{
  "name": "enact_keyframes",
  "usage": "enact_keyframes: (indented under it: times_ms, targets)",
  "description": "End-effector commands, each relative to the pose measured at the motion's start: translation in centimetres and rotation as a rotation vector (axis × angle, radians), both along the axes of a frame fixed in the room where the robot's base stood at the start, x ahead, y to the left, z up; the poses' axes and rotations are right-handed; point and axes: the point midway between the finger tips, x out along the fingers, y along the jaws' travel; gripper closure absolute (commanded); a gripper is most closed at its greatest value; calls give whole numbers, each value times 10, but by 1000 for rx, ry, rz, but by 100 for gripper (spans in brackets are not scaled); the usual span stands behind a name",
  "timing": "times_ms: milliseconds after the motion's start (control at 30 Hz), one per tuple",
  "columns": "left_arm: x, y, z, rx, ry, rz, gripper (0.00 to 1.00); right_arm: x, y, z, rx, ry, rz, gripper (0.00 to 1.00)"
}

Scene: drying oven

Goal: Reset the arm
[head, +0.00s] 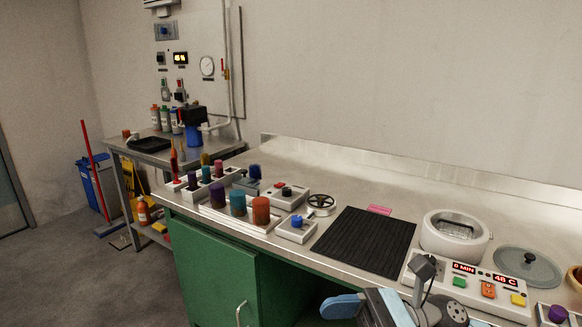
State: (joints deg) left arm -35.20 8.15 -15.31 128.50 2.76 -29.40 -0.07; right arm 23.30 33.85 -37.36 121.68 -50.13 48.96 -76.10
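At the bottom edge, right of centre, part of one of my arms shows in the head view. It has a dark grey body with light blue parts and a small dark stalk. What looks like its gripper end (343,306), a rounded blue piece, points left beside the green cabinet. I take it for my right arm. Two separate fingertips cannot be made out, and nothing held is visible. My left arm is not in view.
A black mat (365,241) lies on the bench. Right of it stand a white round bath (455,234), a grey lid (527,267) and a control panel (463,284) reading 8 MIN and 48 C. Coloured containers (238,203) stand left. A green cabinet (217,268) is below.

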Motion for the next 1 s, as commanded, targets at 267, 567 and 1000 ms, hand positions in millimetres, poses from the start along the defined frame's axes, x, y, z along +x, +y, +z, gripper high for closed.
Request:
enact_keyframes:
  times_ms: [267, 567, 1000]
  targets:
    - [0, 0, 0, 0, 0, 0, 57, 30, -24, -36, 501, 1184, -148, 40]
    - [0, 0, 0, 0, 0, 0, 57, 18, -78, -172, 1131, 2306, -152, 40]
    - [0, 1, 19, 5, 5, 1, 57, -69, -104, -270, -1454, -2383, 79, 40]
